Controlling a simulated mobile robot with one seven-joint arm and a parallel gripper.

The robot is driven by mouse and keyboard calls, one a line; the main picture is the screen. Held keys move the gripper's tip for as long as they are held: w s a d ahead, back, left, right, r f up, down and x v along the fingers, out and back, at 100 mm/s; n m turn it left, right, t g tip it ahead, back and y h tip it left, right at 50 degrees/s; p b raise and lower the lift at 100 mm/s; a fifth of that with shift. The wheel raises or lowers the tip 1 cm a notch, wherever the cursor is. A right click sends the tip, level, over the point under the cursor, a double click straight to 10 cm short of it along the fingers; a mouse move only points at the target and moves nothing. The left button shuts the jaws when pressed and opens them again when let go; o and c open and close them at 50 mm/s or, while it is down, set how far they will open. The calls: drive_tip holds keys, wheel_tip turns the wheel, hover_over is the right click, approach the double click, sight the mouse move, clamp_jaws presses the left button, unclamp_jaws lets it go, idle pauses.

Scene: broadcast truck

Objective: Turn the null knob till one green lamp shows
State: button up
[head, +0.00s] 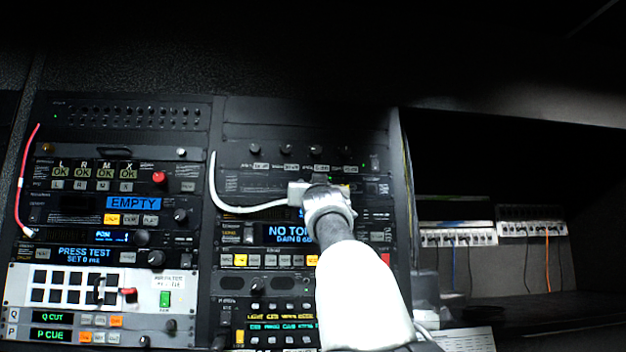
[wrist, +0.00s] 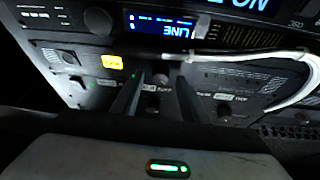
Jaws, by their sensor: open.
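My gripper (wrist: 161,76) is open in the wrist view, its two dark fingers reaching toward a dark rack panel. A small dark knob (wrist: 158,80) with a pale label beside it shows between the fingertips. The label is too blurred to tell whether this is the null knob, and I cannot tell whether the fingers touch it. A tiny green light (wrist: 133,75) shows beside the left finger. In the head view my gripper (head: 318,190) is in front of the upper right rack, its fingertips hidden. A row of small knobs (head: 285,149) sits above it.
A white cable (head: 250,208) loops across the panel close to my gripper; it also shows in the wrist view (wrist: 270,58). A display (head: 288,233) reading "NO TO..." is partly behind my arm. The left rack (head: 110,215) holds lit displays and buttons. Patch strips (head: 460,238) stand at right.

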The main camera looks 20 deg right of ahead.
drive_tip(key=shift+c, duration=0.5)
clamp_jaws()
drive_tip(key=shift+a+f+m+b, duration=0.1)
drive_tip(key=shift+m+b, duration=0.3)
drive_tip(key=shift+m, duration=0.1)
drive_tip(key=shift+w+a+r+m+g+h+p, duration=0.1)
drive_tip(key=shift+m+g+h, duration=0.4)
drive_tip(key=shift+m, duration=0.75)
drive_tip(key=shift+s+a+r+m+g+h+p, duration=0.1)
drive_tip(key=shift+m+g+h, duration=0.25)
drive_tip(key=shift+m+h, duration=0.6)
drive_tip(key=shift+w+r+m+g+h+p, duration=0.1)
drive_tip(key=shift+m+g+h, duration=0.25)
drive_tip(key=shift+m, duration=1.15)
drive_tip(key=shift+f, duration=0.1)
drive_tip(key=shift+o, duration=0.5)
unclamp_jaws()
